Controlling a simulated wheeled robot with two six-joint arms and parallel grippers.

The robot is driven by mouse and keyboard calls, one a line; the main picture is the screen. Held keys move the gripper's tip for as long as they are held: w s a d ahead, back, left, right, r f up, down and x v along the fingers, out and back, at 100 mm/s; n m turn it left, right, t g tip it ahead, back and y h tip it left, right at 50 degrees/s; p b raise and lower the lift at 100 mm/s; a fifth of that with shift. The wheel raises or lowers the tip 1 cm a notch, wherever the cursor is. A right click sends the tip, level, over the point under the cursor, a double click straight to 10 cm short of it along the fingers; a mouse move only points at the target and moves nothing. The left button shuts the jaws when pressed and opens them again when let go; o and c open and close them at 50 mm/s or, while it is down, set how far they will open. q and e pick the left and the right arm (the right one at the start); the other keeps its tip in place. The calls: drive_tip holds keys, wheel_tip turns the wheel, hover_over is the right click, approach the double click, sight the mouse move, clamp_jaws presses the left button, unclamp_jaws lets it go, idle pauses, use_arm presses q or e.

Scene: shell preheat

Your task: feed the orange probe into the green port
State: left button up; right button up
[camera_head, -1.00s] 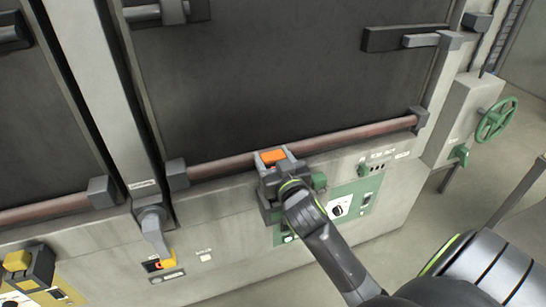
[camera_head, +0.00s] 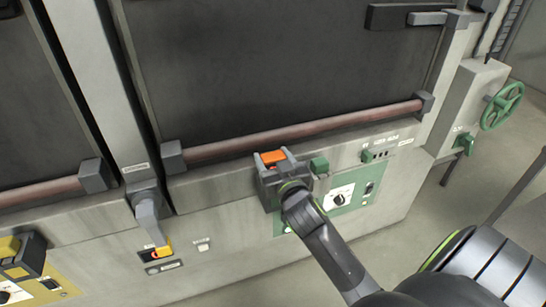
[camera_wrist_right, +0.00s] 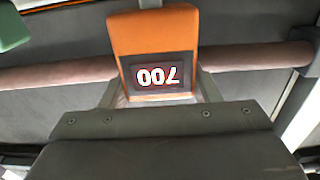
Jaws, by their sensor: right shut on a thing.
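My right gripper (camera_head: 273,165) is shut on the orange probe (camera_head: 273,156), in front of the furnace's lower ledge. In the right wrist view the probe (camera_wrist_right: 153,45) stands up between the fingers, with a lit display reading 700 upside down. A small green block (camera_head: 319,165), which may be the green port, sits on the panel just right of the gripper, apart from the probe. A green piece also shows at the top left of the wrist view (camera_wrist_right: 12,28). I cannot see an opening in it. My left gripper is not in view.
A reddish bar (camera_head: 300,134) runs along the furnace door behind the gripper. A green control panel (camera_head: 350,200) lies below right. A green handwheel (camera_head: 502,106) is at right.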

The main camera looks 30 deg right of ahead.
drive_tip(key=shift+f, duration=0.3)
drive_tip(key=o, duration=1.1)
drive_tip(key=shift+o, duration=0.2)
drive_tip(key=shift+s+a+f+b, duration=0.1)
drive_tip(key=shift+s+b, duration=0.2)
drive_tip(key=shift+s, duration=0.2)
drive_tip(key=b+v, duration=0.1)
drive_tip(key=v, duration=1.5)
drive_tip(key=shift+s+a, duration=0.15)
